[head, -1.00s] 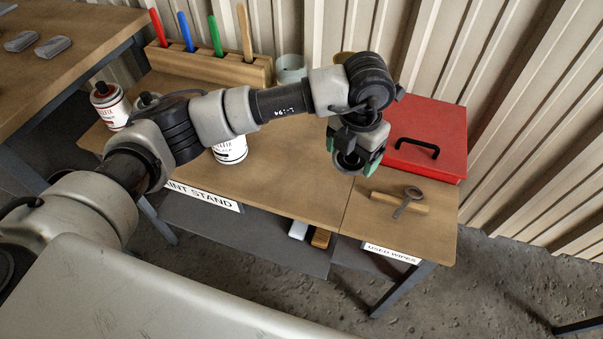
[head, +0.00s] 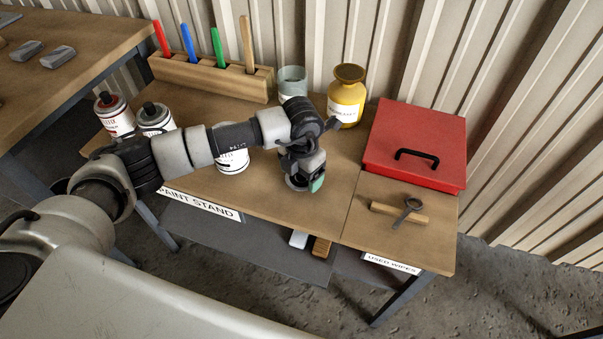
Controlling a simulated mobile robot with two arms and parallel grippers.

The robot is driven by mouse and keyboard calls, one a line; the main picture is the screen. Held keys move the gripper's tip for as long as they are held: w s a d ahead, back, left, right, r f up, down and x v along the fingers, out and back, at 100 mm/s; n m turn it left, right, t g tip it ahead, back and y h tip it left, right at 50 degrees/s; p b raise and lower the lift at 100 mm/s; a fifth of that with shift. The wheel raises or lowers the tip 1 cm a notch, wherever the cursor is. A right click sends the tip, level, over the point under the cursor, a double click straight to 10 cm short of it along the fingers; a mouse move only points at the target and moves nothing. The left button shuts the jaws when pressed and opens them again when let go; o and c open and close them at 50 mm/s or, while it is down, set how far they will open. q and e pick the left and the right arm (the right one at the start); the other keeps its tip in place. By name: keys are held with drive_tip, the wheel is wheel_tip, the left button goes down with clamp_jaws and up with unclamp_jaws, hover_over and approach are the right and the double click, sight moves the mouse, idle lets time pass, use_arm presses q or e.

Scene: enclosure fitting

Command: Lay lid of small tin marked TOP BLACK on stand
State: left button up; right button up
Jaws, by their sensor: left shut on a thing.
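My right gripper is not in view.
Two spray cans (head: 114,116) stand at the left. A brush rack (head: 212,76), a glass jar (head: 292,82) and a yellow bottle (head: 346,97) stand at the back. A red box (head: 418,140) and a scraper-like tool (head: 407,211) on a wood block are at the right.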

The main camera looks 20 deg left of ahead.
use_arm(q)
drive_tip(key=shift+f, duration=0.45)
drive_tip(key=shift+f, duration=0.2)
drive_tip(key=o, duration=0.7)
drive_tip(key=shift+r, duration=0.1)
drive_tip(key=shift+r, duration=0.1)
